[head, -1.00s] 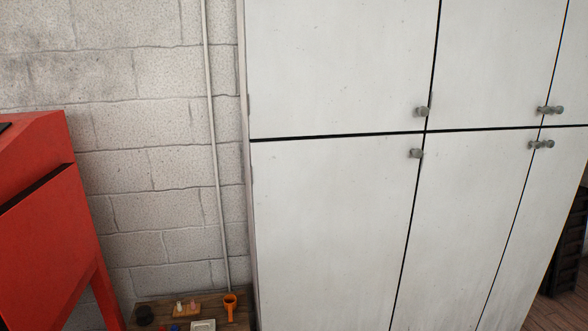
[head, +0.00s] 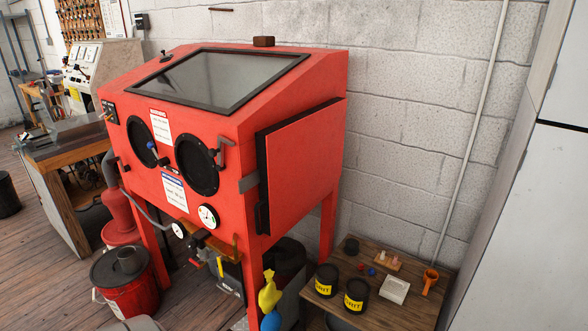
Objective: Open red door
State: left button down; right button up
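A red blasting cabinet (head: 225,125) stands on legs against the block wall in the middle of the head view. Its red side door (head: 304,158) is on the right side, with a dark edge along its front. The door looks shut or nearly so; I cannot tell if there is a small gap. A grey bracket (head: 249,182) sits at the door's front edge, and a grey handle (head: 224,152) is on the front panel close by. Neither of my grippers is in view.
A white cupboard (head: 530,220) is at the right. A red bucket (head: 128,290) stands at front left.

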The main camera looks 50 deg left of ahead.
aim_at(299, 156)
jog(key=u, duration=1.7)
